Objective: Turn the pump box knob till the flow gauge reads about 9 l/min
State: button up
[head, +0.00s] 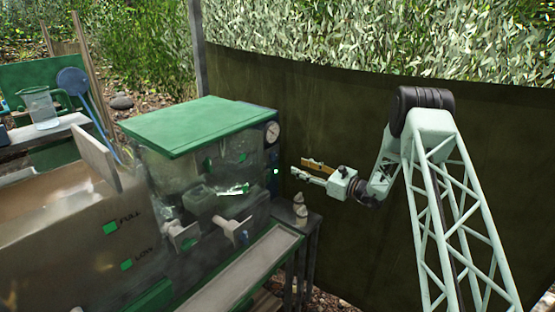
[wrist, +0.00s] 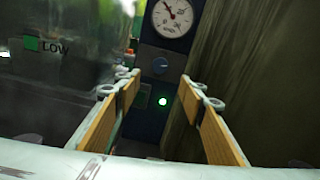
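The pump box (head: 270,180) is a dark blue upright panel at the right end of the green-lidded machine. In the wrist view, its round white flow gauge (wrist: 172,18) is at the top, with the needle pointing up and left; the numbers are too small to read. The gauge also shows in the head view (head: 272,132). A blue-grey knob (wrist: 160,66) sits below the gauge, and a lit green lamp (wrist: 163,101) below that. My gripper (wrist: 159,80) is open, its wood-faced fingers either side of the knob in the picture, with no contact visible. In the head view my gripper (head: 299,167) is right of the panel.
A dark tarp wall (head: 350,135) stands behind and right of the pump box. A glass jug (head: 40,107) stands far left.

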aim_at(275, 157)
jog(key=shift+w+a, duration=0.1)
jog(key=shift+a, duration=0.05)
dwell(0.3)
jog(key=shift+b+x, duration=0.3)
jog(key=shift+x, duration=6.45)
jog(key=c, duration=0.8)
jog(key=shift+f, duration=0.1)
jog(key=shift+c, duration=0.2)
jog(key=shift+b, duration=0.5)
jog(key=shift+n+b, duration=0.3)
jog(key=shift+n, duration=0.1)
jog(key=o, duration=0.8)
